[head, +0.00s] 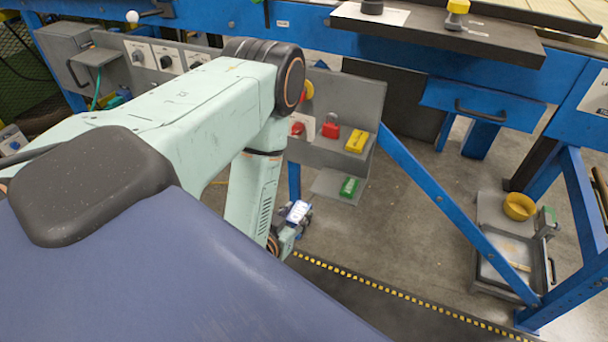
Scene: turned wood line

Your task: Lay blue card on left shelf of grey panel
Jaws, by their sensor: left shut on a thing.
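The grey panel (345,95) hangs below the blue bench, its middle hidden behind my left arm. At its right end an upper shelf (330,150) bears a red padlock-like piece (330,127) and a yellow block (356,141). A lower shelf (325,187) bears a green block (348,187). A small grey ledge (95,57) shows at the far left. My left gripper (293,226) is low, below the lower shelf in the picture, and shut on a small pale-blue and white piece, apparently the blue card (298,211). It is apart from the shelves. My right gripper is out of view.
A blue diagonal brace (440,200) crosses to the right of the panel. A grey cart (505,245) with a yellow bowl (519,206) stands at the right. White plates with dark knobs (166,61) are on the left of the panel. A yellow-black strip (400,296) edges the floor.

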